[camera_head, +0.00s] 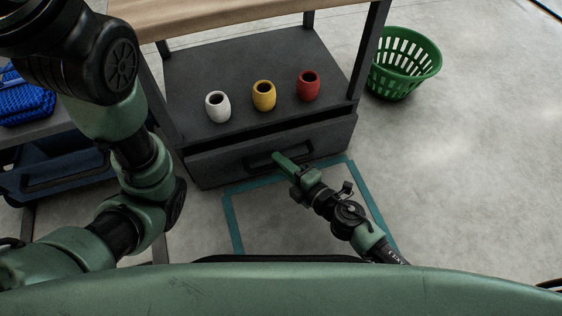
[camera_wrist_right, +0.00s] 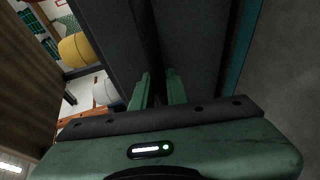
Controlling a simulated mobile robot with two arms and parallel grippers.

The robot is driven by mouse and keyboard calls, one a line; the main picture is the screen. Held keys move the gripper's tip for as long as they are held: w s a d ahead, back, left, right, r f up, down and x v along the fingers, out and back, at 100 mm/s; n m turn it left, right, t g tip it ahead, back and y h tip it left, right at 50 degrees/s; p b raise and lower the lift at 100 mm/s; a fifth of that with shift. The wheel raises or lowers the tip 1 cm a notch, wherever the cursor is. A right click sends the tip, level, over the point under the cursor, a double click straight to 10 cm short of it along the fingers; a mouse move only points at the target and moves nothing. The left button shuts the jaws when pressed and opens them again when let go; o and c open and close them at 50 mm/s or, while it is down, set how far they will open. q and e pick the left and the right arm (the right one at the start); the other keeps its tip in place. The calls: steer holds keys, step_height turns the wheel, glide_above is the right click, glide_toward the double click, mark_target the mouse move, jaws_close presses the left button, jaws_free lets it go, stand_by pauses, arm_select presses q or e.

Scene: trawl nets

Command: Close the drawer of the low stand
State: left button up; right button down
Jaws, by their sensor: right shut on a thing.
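The low stand (camera_head: 195,80) is dark grey, with its top board bearing small pots. Its drawer (camera_head: 328,138) is dark grey too and sits partly out, with a dark gap showing above its front. My right gripper (camera_head: 279,158) is at the drawer front and shut on the dark drawer handle (camera_head: 262,165). In the right wrist view, the green fingers of my right gripper (camera_wrist_right: 157,88) stand on either side of a dark bar. My left arm shows at the left, but its gripper is out of view.
A white pot (camera_head: 217,106), a yellow pot (camera_head: 263,96) and a red pot (camera_head: 308,86) stand on the stand. A green basket (camera_head: 405,62) is on the floor to the right. Teal tape (camera_head: 233,222) marks the floor before the drawer.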

stand_by(0.6)
steer(key=w, duration=0.2)
steer(key=w+a, duration=0.1)
steer(key=w, duration=0.1)
steer(key=shift+w+p, duration=0.1)
steer(key=shift+p, duration=0.2)
steer(key=c, duration=1.4)
jaws_free()
steer(key=shift+a, duration=0.2)
steer(key=p+v, duration=0.2)
steer(key=v, duration=0.5)
steer(key=shift+s+d+p, duration=0.25)
steer(key=shift+d+p, duration=0.05)
